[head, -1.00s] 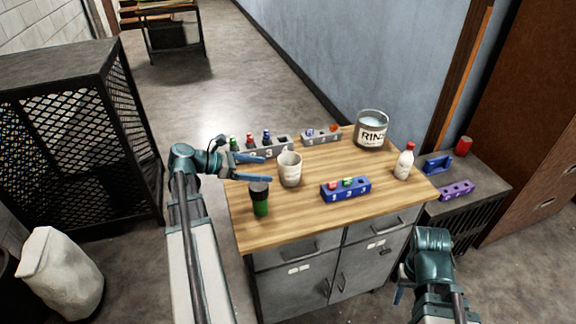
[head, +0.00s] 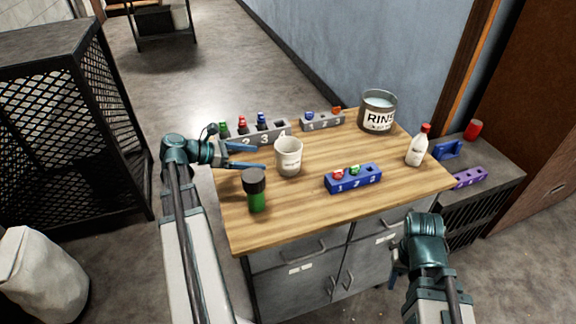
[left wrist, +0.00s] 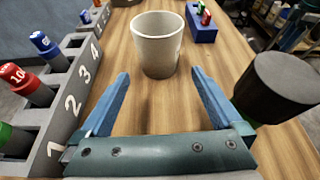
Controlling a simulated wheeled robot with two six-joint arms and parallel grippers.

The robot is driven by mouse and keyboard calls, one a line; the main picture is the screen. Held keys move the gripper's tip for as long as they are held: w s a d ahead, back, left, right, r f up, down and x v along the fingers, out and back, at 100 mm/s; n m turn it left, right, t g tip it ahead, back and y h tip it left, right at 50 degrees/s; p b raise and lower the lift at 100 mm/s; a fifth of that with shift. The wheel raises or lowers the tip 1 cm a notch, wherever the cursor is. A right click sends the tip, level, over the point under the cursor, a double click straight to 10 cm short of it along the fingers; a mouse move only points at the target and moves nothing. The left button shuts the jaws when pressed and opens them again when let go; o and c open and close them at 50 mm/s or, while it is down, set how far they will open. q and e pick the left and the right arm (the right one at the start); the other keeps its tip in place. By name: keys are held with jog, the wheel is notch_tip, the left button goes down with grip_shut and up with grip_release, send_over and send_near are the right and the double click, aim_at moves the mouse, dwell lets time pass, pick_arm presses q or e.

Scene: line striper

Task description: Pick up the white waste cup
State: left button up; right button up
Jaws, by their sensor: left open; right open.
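The white waste cup (head: 288,157) stands upright on the wooden worktop, left of its middle. It also shows in the left wrist view (left wrist: 157,50), straight ahead of the fingers. My left gripper (head: 262,157) is open, with its blue fingers pointing at the cup. In the left wrist view the open fingers (left wrist: 160,88) are on this side of the cup, with a small gap, and nothing is between them. My right gripper (head: 398,272) is low at the right, in front of the cabinet; its fingers are mostly hidden.
A green bottle with a black cap (head: 256,190) stands close to the left gripper. A grey numbered rack (head: 262,138) with several bottles is behind it. A blue rack (head: 353,180), a RINSE pot (head: 378,112) and a white bottle (head: 417,148) stand further right.

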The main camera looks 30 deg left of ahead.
aim_at(279, 171)
pick_arm(q)
jog(key=shift+f+b, duration=0.45)
jog(key=shift+f, duration=0.35)
jog(key=b+x, duration=0.3)
jog(key=x, duration=0.5)
jog(key=shift+w+d+f, duration=0.1)
jog(key=shift+w+d, duration=0.05)
jog(key=shift+w, duration=0.1)
jog(key=x, duration=0.1)
jog(key=b+x, duration=0.1)
jog(key=x, duration=0.3)
jog(key=shift+w+d+r, duration=0.1)
jog(key=shift+w+r, duration=0.1)
jog(key=shift+w, duration=0.05)
jog(key=shift+r, duration=0.1)
jog(key=c, duration=1)
